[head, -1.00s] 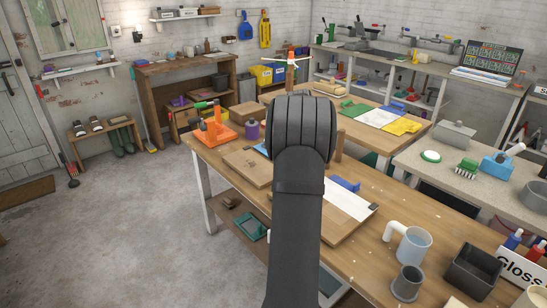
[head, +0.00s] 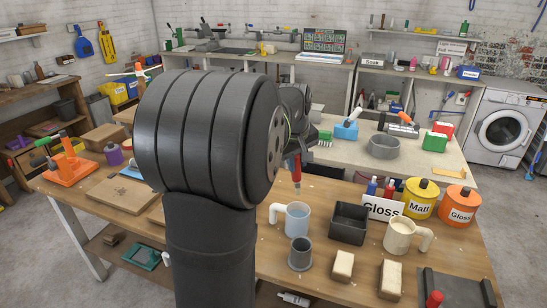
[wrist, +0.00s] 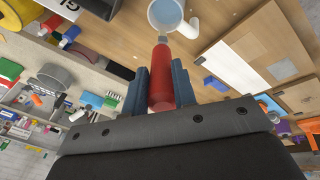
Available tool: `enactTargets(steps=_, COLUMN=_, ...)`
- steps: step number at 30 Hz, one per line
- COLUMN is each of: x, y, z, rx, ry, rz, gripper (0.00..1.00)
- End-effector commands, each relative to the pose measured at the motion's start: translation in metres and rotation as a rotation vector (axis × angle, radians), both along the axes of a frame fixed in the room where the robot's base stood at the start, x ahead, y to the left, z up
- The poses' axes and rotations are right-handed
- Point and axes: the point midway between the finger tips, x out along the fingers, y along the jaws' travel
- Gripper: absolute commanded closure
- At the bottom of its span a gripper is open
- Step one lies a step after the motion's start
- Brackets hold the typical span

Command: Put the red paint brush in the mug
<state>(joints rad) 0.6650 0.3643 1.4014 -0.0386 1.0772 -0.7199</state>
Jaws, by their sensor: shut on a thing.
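The red paint brush (head: 294,168) hangs nearly upright, its lower end pointing down. My gripper (wrist: 160,78) is shut on it, with one finger on each side of the red handle in the wrist view (wrist: 161,75). In the head view my arm hides much of the gripper. A light blue mug (head: 297,222) stands upright on the wooden bench, just below the brush's lower end, with a gap showing between them. The mug also shows at the top of the wrist view (wrist: 166,14), beyond the brush. A second, cream mug (head: 400,237) stands farther right.
A dark grey cup (head: 301,255) stands in front of the blue mug, and a dark open box (head: 349,223) right of it. A Gloss sign (head: 383,208), a yellow Matt tin (head: 421,199) and an orange tin (head: 459,204) stand behind. Two pale blocks (head: 343,266) lie near the front edge.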

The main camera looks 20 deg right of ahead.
Motion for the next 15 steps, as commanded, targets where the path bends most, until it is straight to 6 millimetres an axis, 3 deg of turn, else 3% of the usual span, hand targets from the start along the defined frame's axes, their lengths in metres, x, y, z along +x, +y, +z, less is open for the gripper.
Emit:
enactTargets(steps=5, x=-0.008, y=-0.002, z=-0.002, rx=0.0, ry=-0.002, rz=-0.005, gripper=0.98)
enactTargets(steps=15, x=-0.014, y=0.005, z=-0.028, rx=0.001, ry=-0.001, rz=-0.005, gripper=0.98)
